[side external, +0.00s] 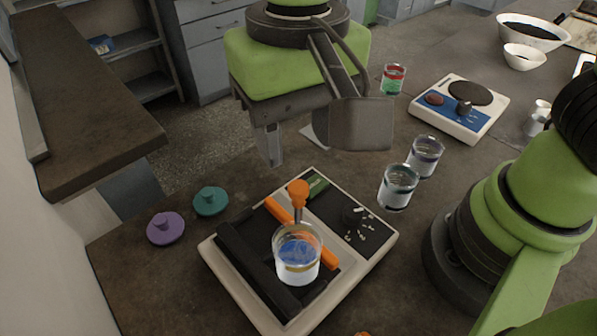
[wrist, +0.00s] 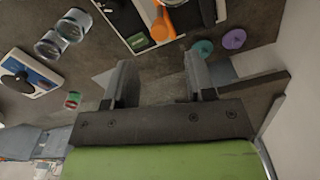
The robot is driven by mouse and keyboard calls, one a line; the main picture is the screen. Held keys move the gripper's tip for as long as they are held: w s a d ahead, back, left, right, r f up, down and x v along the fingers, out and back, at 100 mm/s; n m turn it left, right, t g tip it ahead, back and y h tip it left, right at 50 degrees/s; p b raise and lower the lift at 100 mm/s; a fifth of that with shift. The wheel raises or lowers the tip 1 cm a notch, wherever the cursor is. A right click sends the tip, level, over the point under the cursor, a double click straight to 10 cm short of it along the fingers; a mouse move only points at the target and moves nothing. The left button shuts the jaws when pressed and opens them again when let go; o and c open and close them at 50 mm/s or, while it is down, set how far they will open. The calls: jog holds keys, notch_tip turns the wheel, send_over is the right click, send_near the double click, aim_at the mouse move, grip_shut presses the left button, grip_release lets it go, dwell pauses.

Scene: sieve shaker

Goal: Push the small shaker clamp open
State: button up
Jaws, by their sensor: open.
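The small shaker (side external: 213,252) is a pale box with a dark top, in the front middle of the side view. Its clamp has an orange bar (side external: 328,257) and an upright orange knob (side external: 298,188). A beaker with blue contents (side external: 298,262) stands on the shaker, hiding part of the bar, between it and a black bar (side external: 250,265). My gripper (wrist: 160,85) is open and empty. In the side view it hangs above and behind the shaker, apart from the clamp. The orange knob also shows at the top of the wrist view (wrist: 162,27).
Purple (side external: 166,228) and teal (side external: 210,201) lids lie left of the shaker. Two beakers (side external: 398,187) (side external: 425,156) stand to its right. A red-and-green beaker (side external: 393,79) and a blue-panelled plate device (side external: 460,108) are farther back. White bowls (side external: 524,57) are at the far right.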

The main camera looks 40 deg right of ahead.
aim_at(298, 186)
notch_tip(298, 186, down, 6)
jog(key=shift+f, duration=0.25)
jog(key=shift+c, duration=0.4)
